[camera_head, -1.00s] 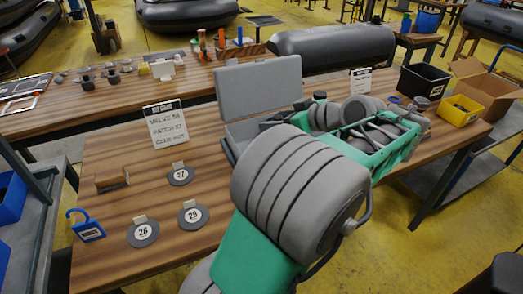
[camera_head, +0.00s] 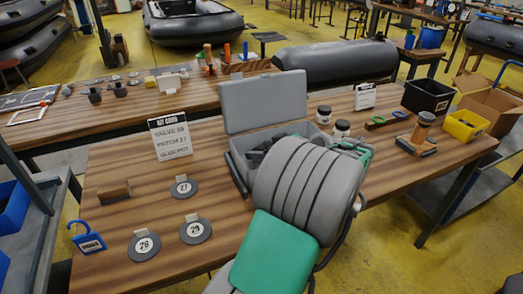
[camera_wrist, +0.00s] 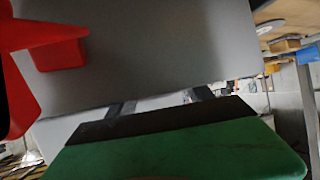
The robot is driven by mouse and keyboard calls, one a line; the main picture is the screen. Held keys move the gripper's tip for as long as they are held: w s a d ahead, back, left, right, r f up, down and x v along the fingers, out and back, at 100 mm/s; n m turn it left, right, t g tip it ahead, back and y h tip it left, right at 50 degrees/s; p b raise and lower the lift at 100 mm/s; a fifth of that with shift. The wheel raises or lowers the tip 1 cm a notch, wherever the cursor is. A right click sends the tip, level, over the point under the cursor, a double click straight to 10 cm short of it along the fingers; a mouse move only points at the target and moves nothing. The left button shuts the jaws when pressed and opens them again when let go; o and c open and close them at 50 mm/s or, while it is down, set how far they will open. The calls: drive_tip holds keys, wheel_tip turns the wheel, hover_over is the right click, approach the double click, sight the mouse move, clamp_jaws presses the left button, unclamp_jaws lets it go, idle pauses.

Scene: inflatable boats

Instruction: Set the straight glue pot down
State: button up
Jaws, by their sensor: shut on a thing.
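My gripper is mostly hidden behind my grey, ribbed forearm in the head view; green and grey parts of my arm's end (camera_head: 357,150) show at the right side of the case. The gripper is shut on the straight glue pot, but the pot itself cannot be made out. The open grey kit case (camera_head: 236,158) stands with its lid up and dark items inside. Two small dark-lidded jars with pale labels, one behind (camera_head: 323,115) and one nearer (camera_head: 341,129), stand right of the lid. In the wrist view, a red piece (camera_wrist: 60,45) and a plain grey surface (camera_wrist: 160,50) fill much of the picture.
A kit card (camera_head: 171,137) stands left of the case. Number discs 26 (camera_head: 145,252), 27 and 29 lie at the front left. A brownish pot (camera_head: 424,127), black bin (camera_head: 428,96) and yellow bin (camera_head: 465,125) are at the right. Bare tabletop shows at left.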

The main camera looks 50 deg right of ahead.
drive_tip(key=shift+f, duration=0.25)
drive_tip(key=o, duration=1.5)
drive_tip(key=shift+r, duration=0.1)
drive_tip(key=shift+r, duration=0.2)
drive_tip(key=v, duration=1.2)
drive_tip(key=shift+p, duration=0.45)
drive_tip(key=shift+f, duration=0.1)
